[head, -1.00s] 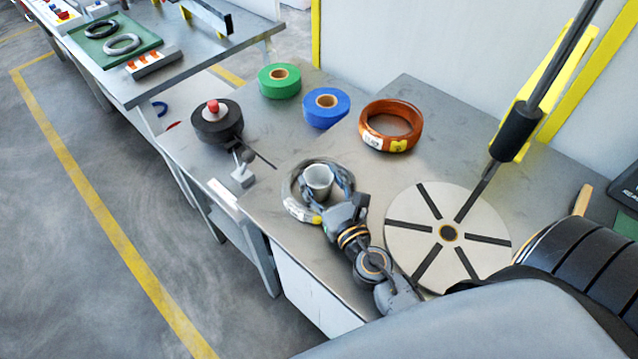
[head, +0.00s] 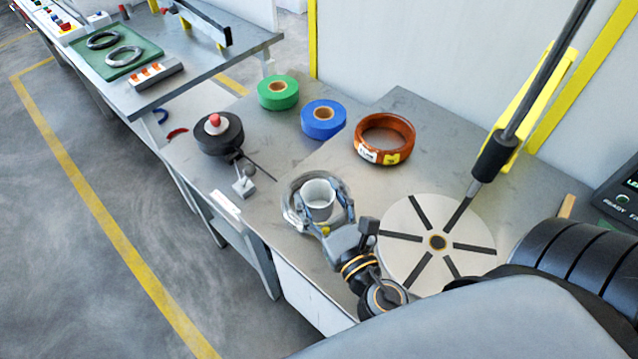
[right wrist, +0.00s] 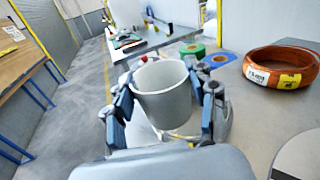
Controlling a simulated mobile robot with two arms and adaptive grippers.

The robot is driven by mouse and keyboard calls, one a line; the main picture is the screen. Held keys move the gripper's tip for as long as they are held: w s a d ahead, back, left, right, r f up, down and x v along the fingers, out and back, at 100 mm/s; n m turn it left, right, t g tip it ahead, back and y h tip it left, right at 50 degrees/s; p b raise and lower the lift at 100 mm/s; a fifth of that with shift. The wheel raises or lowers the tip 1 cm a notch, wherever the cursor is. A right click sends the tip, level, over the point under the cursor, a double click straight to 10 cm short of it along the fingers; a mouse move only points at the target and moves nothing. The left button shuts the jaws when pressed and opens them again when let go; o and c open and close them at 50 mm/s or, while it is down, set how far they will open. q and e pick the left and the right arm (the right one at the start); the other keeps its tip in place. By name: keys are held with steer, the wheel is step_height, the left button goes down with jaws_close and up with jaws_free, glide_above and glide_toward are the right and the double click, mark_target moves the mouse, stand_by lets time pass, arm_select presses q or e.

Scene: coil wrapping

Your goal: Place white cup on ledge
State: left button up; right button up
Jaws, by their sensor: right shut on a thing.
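The white cup (head: 318,197) is upright between the fingers of my right gripper (head: 322,212), which is shut on it. In the right wrist view the cup (right wrist: 164,92) shows its open rim, with a finger of the gripper (right wrist: 165,108) on each side. A grey coil (head: 292,212) shows around and behind the cup in the head view; I cannot tell how far the cup is above it. Which surface is the ledge is not clear from these views. My left gripper is not in view.
An orange coil (head: 384,138), a blue roll (head: 323,119) and a green roll (head: 278,92) stand behind on the metal table. A round disc (head: 425,225) lies to the right. A black spool (head: 218,133) and a small stand (head: 243,185) are to the left.

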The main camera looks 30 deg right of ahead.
steer(key=shift+s+a+r+n+y+b, duration=0.1)
steer(key=shift+s+r+n+y+b, duration=0.15)
steer(key=shift+s+b, duration=0.25)
steer(key=shift+s+a+r+n+y+b, duration=0.15)
steer(key=shift+s+r+y+b, duration=0.1)
steer(key=shift+s+b, duration=0.2)
steer(key=shift+s, duration=0.1)
steer(key=shift+d+f, duration=0.1)
steer(key=shift+d, duration=0.05)
stand_by(0.5)
